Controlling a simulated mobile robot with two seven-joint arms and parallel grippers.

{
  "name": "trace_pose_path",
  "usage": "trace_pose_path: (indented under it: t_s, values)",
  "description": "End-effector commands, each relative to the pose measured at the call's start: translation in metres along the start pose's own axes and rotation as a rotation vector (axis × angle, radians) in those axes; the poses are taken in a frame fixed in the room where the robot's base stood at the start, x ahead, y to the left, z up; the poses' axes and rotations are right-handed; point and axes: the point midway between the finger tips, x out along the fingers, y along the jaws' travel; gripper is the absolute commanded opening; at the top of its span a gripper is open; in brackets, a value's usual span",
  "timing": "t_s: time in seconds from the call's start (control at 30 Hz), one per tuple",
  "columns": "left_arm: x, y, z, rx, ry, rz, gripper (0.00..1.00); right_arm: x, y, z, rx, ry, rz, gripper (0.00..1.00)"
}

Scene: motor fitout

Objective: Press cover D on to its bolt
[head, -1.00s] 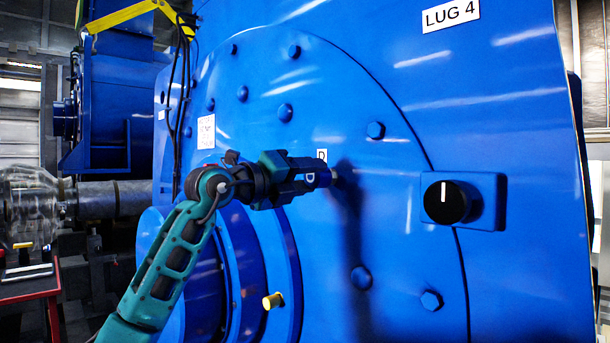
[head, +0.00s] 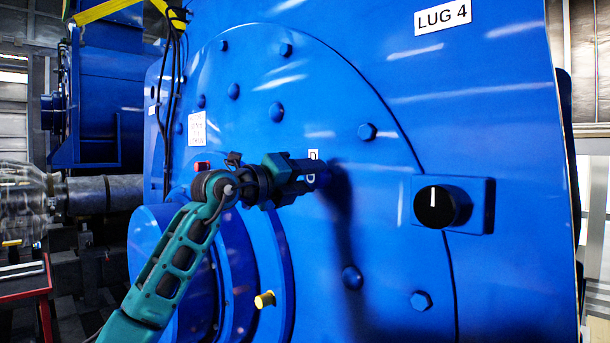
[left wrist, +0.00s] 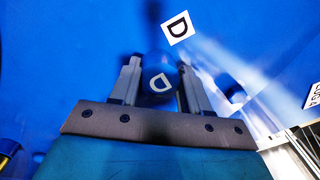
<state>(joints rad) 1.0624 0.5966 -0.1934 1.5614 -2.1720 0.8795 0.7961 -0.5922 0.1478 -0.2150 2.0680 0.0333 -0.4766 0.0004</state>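Cover D (head: 322,174) is a small blue cap with a white D mark, held between the fingertips of my left gripper (head: 308,177) at the big blue motor face (head: 390,250). In the left wrist view, cover D (left wrist: 158,84) sits between the two fingers of my left gripper (left wrist: 158,88). The white D label (head: 313,155) is on the face just above; it also shows in the left wrist view (left wrist: 178,27). The bolt is hidden behind the cover, and I cannot tell how far the cover is on. My right gripper is not in view.
A black knob (head: 436,206) on a blue box is to the right. A yellow peg (head: 264,300) is below.

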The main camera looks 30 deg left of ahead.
Motion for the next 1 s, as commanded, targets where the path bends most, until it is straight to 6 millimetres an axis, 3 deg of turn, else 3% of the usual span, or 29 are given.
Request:
trace_pose_path:
  t_s: [0.3,0.63,0.77,1.0]
  values:
    - [0.0,0.0,0.0,0.0,0.0,0.0,0.76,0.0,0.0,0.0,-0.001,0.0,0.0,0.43]
    - [-0.004,0.001,0.0,0.001,-0.001,0.001,0.76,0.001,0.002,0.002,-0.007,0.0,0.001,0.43]
    - [-0.021,0.002,0.0,0.003,-0.001,0.002,0.76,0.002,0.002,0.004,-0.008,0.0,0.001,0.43]
    - [-0.075,0.003,-0.001,0.004,-0.001,0.003,0.76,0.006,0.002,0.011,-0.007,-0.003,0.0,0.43]
